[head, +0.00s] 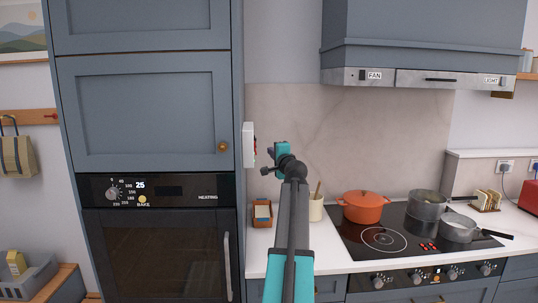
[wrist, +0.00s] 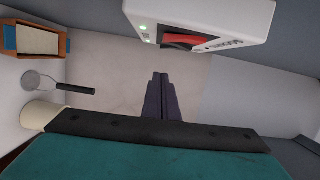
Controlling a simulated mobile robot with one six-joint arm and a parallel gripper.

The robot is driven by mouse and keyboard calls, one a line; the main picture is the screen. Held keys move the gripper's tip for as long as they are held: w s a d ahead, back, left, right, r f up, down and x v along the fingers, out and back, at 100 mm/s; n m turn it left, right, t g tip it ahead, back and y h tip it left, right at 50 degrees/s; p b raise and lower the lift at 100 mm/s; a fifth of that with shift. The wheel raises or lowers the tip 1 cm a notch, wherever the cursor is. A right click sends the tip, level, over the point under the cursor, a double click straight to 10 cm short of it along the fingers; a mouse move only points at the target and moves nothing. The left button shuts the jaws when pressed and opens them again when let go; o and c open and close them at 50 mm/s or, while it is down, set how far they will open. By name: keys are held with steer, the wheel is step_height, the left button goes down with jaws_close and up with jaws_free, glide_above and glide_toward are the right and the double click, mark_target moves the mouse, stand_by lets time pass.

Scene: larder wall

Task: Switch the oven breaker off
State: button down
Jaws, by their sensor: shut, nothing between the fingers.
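The white breaker box (head: 249,146) is fixed to the side of the tall cabinet, right of the oven. In the wrist view the box (wrist: 235,22) is at the top, with a red switch (wrist: 190,39) on its face and two lit green lights at its left end. Which way the switch is set I cannot tell. My gripper (head: 270,153) is shut and empty, just right of the box in the head view. In the wrist view the fingertips (wrist: 160,76) are below the switch in the picture, apart from it. The oven (head: 160,240) shows "25", "BAKE" and "HEATING".
A wooden box with a card (head: 262,214) and a cream utensil pot (head: 316,208) stand on the counter below my arm. An orange pot (head: 363,206) and grey pans (head: 427,205) stand on the hob. The range hood (head: 420,78) overhangs on the right.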

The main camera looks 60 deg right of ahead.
steer(key=b+v, duration=0.2)
steer(key=v, duration=0.6)
steer(key=shift+f, duration=0.15)
steer(key=shift+w, duration=0.1)
stand_by(0.5)
